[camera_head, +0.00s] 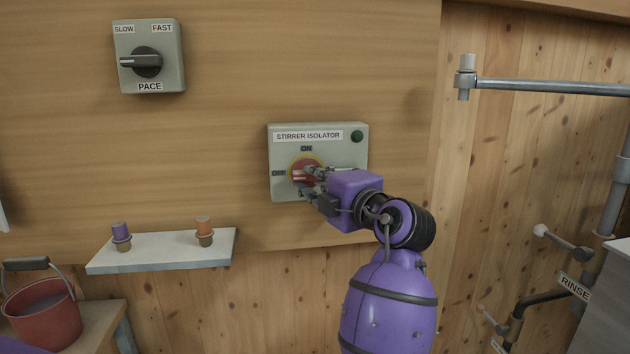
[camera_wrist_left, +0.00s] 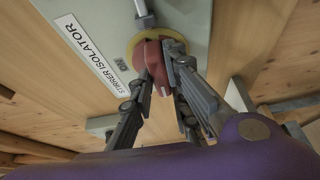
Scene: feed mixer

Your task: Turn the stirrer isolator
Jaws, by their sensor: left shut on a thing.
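The stirrer isolator (camera_head: 345,158) is a grey-green box on the wooden wall, with ON above its dial and OFF to the left. Its red knob (camera_head: 299,173) sits on a yellow ring, partly hidden by my fingers; its handle appears to point toward OFF. My left gripper (camera_head: 312,180) is shut on the knob from the front right. In the left wrist view the fingers (camera_wrist_left: 160,75) are on both sides of the red knob (camera_wrist_left: 154,56). My right gripper is not in view.
A pace switch box (camera_head: 172,56) is at the upper left. A small shelf (camera_head: 160,252) below left holds a purple and an orange plug. A red bucket (camera_head: 43,314) stands at lower left. Pipes (camera_head: 555,87) and a rinse label (camera_head: 574,287) are at right.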

